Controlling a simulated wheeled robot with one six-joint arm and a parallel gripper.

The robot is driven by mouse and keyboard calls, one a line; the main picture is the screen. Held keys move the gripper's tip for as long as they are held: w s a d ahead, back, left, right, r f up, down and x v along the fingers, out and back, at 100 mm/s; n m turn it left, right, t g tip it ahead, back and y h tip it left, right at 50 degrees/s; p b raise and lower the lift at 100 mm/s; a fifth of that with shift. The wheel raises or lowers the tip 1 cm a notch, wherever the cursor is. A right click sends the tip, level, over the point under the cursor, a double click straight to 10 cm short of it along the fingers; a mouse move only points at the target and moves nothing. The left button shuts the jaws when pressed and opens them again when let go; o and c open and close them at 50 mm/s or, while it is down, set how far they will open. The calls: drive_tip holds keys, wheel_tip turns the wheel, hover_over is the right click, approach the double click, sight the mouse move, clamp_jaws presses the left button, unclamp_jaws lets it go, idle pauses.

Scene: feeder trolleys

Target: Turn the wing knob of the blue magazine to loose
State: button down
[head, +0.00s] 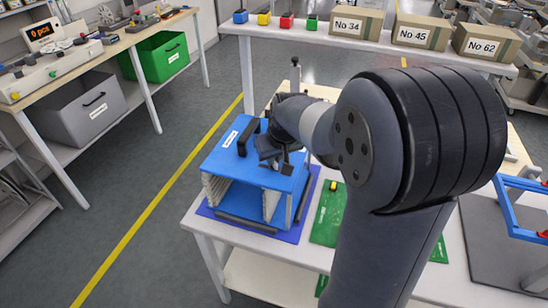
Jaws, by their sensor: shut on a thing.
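The blue magazine (222,163) stands on a blue mat (290,234) at the left end of the white table. Its top carries a black handle (247,136) and a white label. Its front is open between pale ribbed side walls. My gripper (279,160) reaches down to the right part of the magazine's top and is shut there. The wing knob lies at the jaws and is mostly hidden by them, so its angle cannot be told.
A green mat (328,214) lies right of the magazine, partly behind my arm. A grey mat with a blue frame (524,187) is at the far right. A raised shelf (335,39) with boxes and small coloured blocks runs behind. Open floor lies left, with a yellow line.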

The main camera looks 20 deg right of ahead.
drive_tip(key=n+y+b, duration=0.1)
drive_tip(key=n, duration=0.1)
drive_tip(key=n+y+b, duration=0.1)
drive_tip(key=n, duration=0.2)
drive_tip(key=shift+w+d+f+n+g, duration=0.1)
drive_tip(key=shift+w+d+n+g, duration=0.1)
drive_tip(key=shift+n+g, duration=0.15)
drive_tip(key=shift+n+g+y+b, duration=0.65)
drive_tip(key=shift+n+b, duration=0.25)
drive_tip(key=shift+n, duration=1.05)
drive_tip(key=c, duration=1.5)
unclamp_jaws()
drive_tip(key=shift+c, duration=0.2)
drive_tip(key=v, duration=1.1)
